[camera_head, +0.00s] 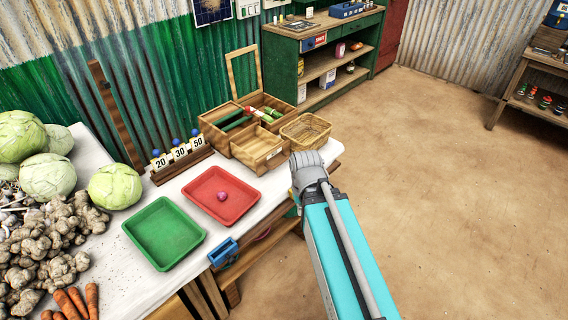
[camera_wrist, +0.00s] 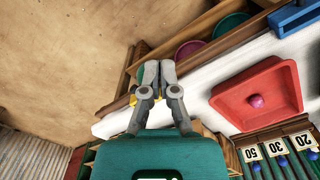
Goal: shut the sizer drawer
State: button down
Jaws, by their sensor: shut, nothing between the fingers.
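A wooden box (camera_head: 214,138) with a raised frame lid stands at the back of the white table; long green vegetables lie in its compartments. A wooden drawer (camera_head: 262,158) with a small pull projects from its front toward me, which looks like the sizer drawer standing open. My gripper shows in the wrist view (camera_wrist: 158,68) with its fingers together, empty, over the table's edge. In the head view my arm's end is just right of the drawer, near the table's right edge; its fingertips are hidden there. I cannot see the drawer clearly in the wrist view.
A wicker basket (camera_head: 307,131) stands right behind my arm's end, close to the drawer. A red tray (camera_head: 212,211) with a small purple ball and a green tray (camera_head: 165,247) lie nearer. A number rack (camera_head: 182,163) stands left of the drawer. The floor at right is clear.

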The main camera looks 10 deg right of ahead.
jog(key=shift+w, duration=0.1)
jog(key=w+d+m+t+y, duration=0.1)
jog(key=w+d+m+t, duration=0.1)
jog(key=w+m, duration=0.9)
jog(key=w+d+m+t+y+b, duration=0.1)
jog(key=w+d+m, duration=0.3)
jog(key=w+m, duration=0.7)
jog(key=shift+w+r+m+t+y, duration=0.2)
jog(key=shift+m+t+y, duration=0.4)
jog(key=shift+m, duration=2.8)
jog(key=shift+f+b, duration=0.15)
jog(key=shift+b, duration=0.25)
jog(key=b+x, duration=0.9)
jog(key=x, duration=0.1)
jog(key=shift+f, duration=0.1)
jog(key=shift+w+a+r+p, duration=0.25)
jog(key=shift+w+a, duration=0.05)
jog(key=shift+w, duration=0.2)
jog(key=shift+w+a+r+p, duration=0.2)
jog(key=shift+w+a+r, duration=0.1)
jog(key=shift+w, duration=0.2)
jog(key=shift+w+a, duration=0.45)
jog(key=shift+w, duration=0.1)
